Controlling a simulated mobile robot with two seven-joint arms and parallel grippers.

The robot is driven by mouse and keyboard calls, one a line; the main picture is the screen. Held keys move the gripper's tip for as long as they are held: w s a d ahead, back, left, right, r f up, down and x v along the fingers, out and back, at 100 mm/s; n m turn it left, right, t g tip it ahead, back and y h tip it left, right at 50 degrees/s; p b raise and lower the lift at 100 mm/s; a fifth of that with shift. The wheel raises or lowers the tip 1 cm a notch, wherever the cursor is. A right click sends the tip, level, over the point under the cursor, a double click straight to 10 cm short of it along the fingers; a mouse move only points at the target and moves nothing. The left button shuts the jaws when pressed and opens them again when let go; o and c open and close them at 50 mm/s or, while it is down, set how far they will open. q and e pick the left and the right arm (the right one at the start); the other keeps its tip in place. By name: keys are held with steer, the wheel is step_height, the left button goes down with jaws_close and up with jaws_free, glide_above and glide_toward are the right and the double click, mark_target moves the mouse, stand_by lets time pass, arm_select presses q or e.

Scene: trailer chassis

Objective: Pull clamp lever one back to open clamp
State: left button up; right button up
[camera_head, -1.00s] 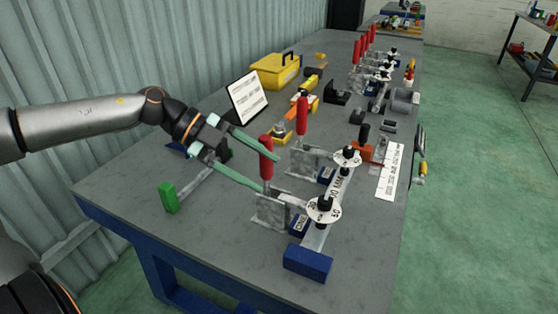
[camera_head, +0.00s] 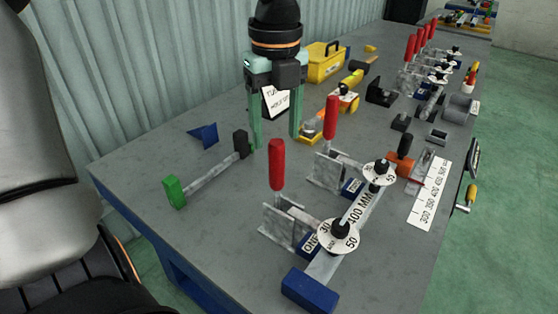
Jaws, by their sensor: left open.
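The nearest clamp (camera_head: 283,226) is marked ONE on a blue block (camera_head: 309,243). Its red lever handle (camera_head: 277,164) stands upright. A second clamp (camera_head: 331,171) with an upright red lever (camera_head: 331,117) stands just behind it. My right gripper is not in view.
A bar with a green end (camera_head: 174,193) lies left of the clamps. A 400 MM bar (camera_head: 361,206) with round dials runs beside them. A sign (camera_head: 276,100), a yellow toolbox (camera_head: 326,62) and a ruler sheet (camera_head: 428,194) are on the table. The table's front left is clear.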

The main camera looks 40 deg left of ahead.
mark_target(277, 168)
arm_select(q)
step_height(277, 168, down, 9)
steer(key=shift+r+b, duration=0.1)
steer(key=shift+b, duration=0.3)
steer(key=shift+w, duration=0.1)
jaws_close()
stand_by(1.2)
